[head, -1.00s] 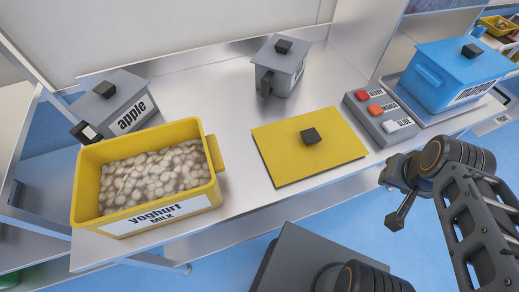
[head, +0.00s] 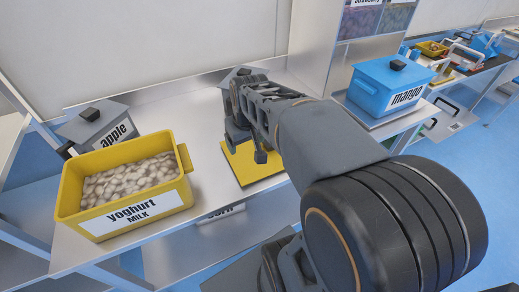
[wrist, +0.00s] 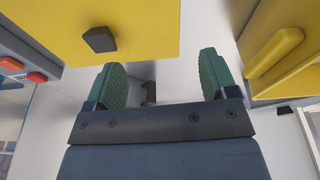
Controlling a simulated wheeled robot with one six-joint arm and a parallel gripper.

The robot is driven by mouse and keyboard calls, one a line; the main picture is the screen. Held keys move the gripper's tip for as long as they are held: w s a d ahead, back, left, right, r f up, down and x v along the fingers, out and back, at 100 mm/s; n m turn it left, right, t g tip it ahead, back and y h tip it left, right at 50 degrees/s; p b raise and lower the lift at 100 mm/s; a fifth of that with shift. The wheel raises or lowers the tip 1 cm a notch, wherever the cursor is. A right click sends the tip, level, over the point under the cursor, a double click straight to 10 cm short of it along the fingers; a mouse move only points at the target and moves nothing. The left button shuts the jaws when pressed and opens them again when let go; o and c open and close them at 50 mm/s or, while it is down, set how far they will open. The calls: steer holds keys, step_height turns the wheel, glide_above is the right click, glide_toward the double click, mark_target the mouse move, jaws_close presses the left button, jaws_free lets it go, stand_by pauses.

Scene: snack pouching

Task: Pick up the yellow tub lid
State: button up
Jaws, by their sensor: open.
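The flat yellow tub lid (head: 248,165) lies on the metal table, right of the yellow yoghurt tub (head: 62,195), and my arm hides much of it in the head view. In the wrist view the lid (wrist: 60,15) fills the upper left, with its black knob (wrist: 100,39) showing. My gripper (head: 246,148) is over the lid area in the head view. In the wrist view its green fingers (wrist: 160,65) are open and empty, with the knob ahead of and left of the gap between them. The tub's handle (wrist: 270,52) shows at the upper right.
The open yoghurt tub holds pale lumps. A grey apple container (head: 92,125) stands behind it, and another grey container (head: 232,76) is partly hidden behind my arm. A blue mango container (head: 385,88) stands at the right. Red buttons (wrist: 37,77) show at the wrist view's left.

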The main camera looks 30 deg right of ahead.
steer(key=shift+o, duration=0.2)
steer(key=w+d+g, duration=0.1)
steer(key=w+d, duration=0.3)
steer(key=d, duration=0.8)
steer(key=shift+r+m, duration=0.25)
steer(key=shift+m, duration=0.15)
glide_above(270, 146)
steer(key=w+d, duration=0.1)
steer(key=d, duration=0.1)
step_height(270, 146, down, 7)
steer(key=shift+w+a+f+p, duration=0.1)
steer(key=shift+a+f+p, duration=0.1)
steer(key=shift+p, duration=0.1)
steer(key=shift+w+f+p, duration=0.15)
steer(key=shift+f, duration=1.4)
steer(key=shift+w+f+p, duration=0.15)
steer(key=shift+f, duration=1.4)
steer(key=shift+c, duration=0.4)
steer(key=c, duration=1)
